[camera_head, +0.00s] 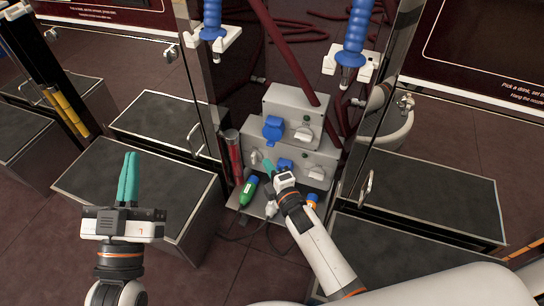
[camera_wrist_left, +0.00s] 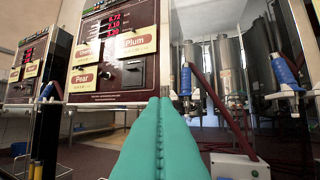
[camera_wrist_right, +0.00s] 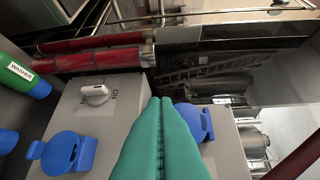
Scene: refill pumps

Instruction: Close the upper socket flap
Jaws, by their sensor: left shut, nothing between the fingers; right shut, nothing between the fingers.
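The upper socket (camera_head: 272,129) is blue, on the left of the upper grey box's front. Its flap looks raised from the face, but I cannot tell the exact angle. In the right wrist view the upper flap (camera_wrist_right: 197,120) is partly hidden behind my fingers. My right gripper (camera_head: 267,165) is shut and empty, low before the lower box and below the upper socket; its fingertips (camera_wrist_right: 160,100) point past the upper flap, contact unclear. The lower blue socket (camera_wrist_right: 62,152) shows beside it. My left gripper (camera_head: 130,155) is shut and empty, far left over a dark-topped block.
The upper box (camera_head: 296,103) sits on the lower box (camera_head: 318,157), both with white knobs. A green bottle (camera_head: 249,190) and red cylinder (camera_head: 234,155) stand at left. Blue nozzles (camera_head: 212,22) (camera_head: 354,40) hang above. A dark red hose (camera_head: 285,45) crosses the upper box.

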